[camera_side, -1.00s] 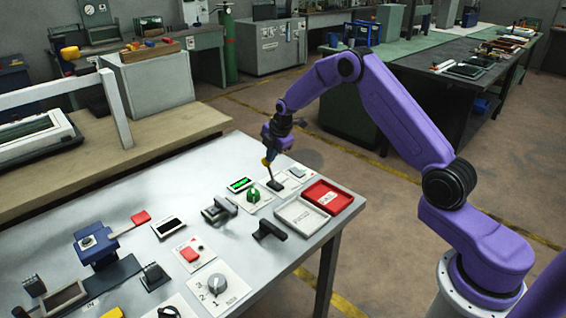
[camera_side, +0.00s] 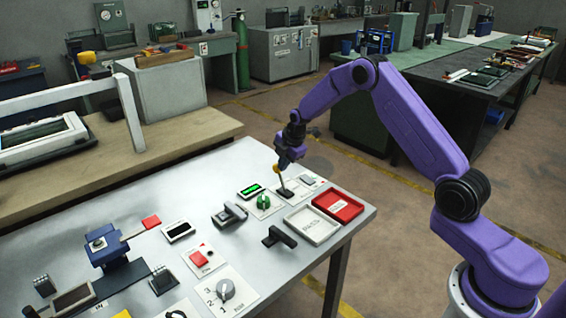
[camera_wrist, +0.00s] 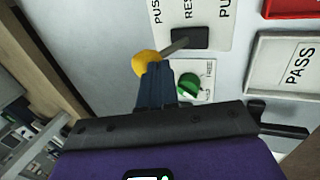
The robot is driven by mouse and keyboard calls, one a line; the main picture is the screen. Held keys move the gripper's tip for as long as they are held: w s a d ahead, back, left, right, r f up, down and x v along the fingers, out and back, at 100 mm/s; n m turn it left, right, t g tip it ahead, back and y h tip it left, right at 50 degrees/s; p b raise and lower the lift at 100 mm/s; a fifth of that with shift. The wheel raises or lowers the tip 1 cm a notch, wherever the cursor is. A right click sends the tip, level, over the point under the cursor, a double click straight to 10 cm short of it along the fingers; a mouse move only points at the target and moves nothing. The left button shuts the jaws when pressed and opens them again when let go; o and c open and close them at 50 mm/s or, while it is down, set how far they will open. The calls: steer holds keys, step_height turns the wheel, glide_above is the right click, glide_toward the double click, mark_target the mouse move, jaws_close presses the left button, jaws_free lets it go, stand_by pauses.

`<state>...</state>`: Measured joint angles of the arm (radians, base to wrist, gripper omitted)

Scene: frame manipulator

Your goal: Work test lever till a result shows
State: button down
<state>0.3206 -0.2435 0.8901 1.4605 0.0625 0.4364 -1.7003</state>
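A lever with a yellow knob (camera_wrist: 145,63) stands on a dark base (camera_wrist: 190,38) on a white plate printed "PUSH", "RES" and "PU", partly cut off in the wrist view. The knob also shows in the side view (camera_side: 277,169), and the rod leans toward the far left of its base. My gripper (camera_side: 285,160) is at the knob, its dark blue fingers (camera_wrist: 155,78) against or around it. I cannot tell whether they are closed on it. A small display (camera_side: 251,190) beside the lever glows green; its text is too small to read.
A green knob (camera_side: 264,202) sits close beside the lever. A white "PASS" tray (camera_side: 312,226) and a red tray (camera_side: 339,205) are at the right table edge. A black T-handle (camera_side: 279,237), a dial (camera_side: 225,290) and a blue fixture (camera_side: 118,248) stand nearer.

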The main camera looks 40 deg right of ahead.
step_height(320, 180, up, 11)
glide_above(281, 178)
steer(key=s, duration=0.4)
steer(key=shift+w+d, duration=0.1)
steer(key=shift+w, duration=0.05)
steer(key=c, duration=1.7)
jaws_free()
steer(key=shift+r, duration=0.25)
steer(key=shift+c, duration=0.2)
steer(key=o, duration=0.5)
steer(key=shift+r, duration=0.15)
steer(key=o, duration=0.5)
steer(key=shift+m, duration=0.3)
steer(key=s+a+f+m+h, duration=0.1)
steer(key=s+m, duration=0.3)
steer(key=m, duration=1.6)
steer(key=x, duration=1.6)
steer(key=shift+w+a+f, duration=0.15)
steer(key=shift+w+f, duration=0.1)
steer(key=shift+w, duration=0.1)
